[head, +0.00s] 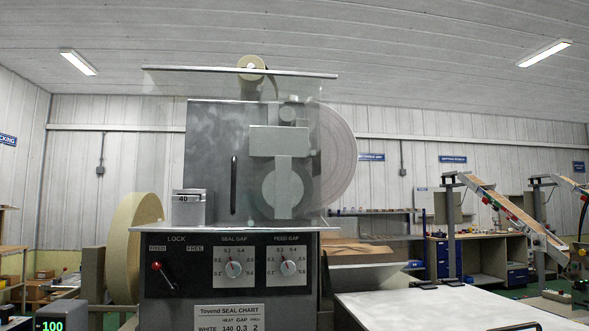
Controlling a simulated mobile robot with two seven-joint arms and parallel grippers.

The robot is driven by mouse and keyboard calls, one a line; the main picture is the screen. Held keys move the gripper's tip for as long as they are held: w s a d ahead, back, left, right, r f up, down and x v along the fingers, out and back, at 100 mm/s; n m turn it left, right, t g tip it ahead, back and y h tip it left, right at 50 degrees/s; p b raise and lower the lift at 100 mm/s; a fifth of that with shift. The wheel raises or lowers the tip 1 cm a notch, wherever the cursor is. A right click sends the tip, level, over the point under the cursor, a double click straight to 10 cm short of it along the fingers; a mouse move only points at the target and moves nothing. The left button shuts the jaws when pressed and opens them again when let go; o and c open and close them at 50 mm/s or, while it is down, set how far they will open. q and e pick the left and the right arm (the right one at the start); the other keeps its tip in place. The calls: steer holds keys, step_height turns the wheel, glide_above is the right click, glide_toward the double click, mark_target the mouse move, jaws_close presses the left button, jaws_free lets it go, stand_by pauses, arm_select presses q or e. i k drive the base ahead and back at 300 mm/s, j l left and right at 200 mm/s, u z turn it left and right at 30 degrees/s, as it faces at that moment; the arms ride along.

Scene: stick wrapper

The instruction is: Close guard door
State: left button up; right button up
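The stick wrapper machine (228,270) stands in the middle of the head view. Its guard door looks like a clear, see-through panel in front of the metal plate and rollers, and its edges are hard to make out. A dark upright handle (233,185) shows left of the rollers (283,190). I cannot tell how far the door stands open. Neither of my grippers is in view.
Below the guard area is a black control panel with a red-knobbed lever (157,266) and two dials (233,269). A small box marked 40 (188,208) sits on the ledge at left. A pale flat table (450,308) lies at lower right.

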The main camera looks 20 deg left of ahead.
mark_target(234, 160)
steer(key=l+u, duration=0.45)
steer(key=u, duration=0.25)
steer(key=l+u, duration=0.2)
steer(key=u, duration=0.15)
steer(key=k, duration=0.05)
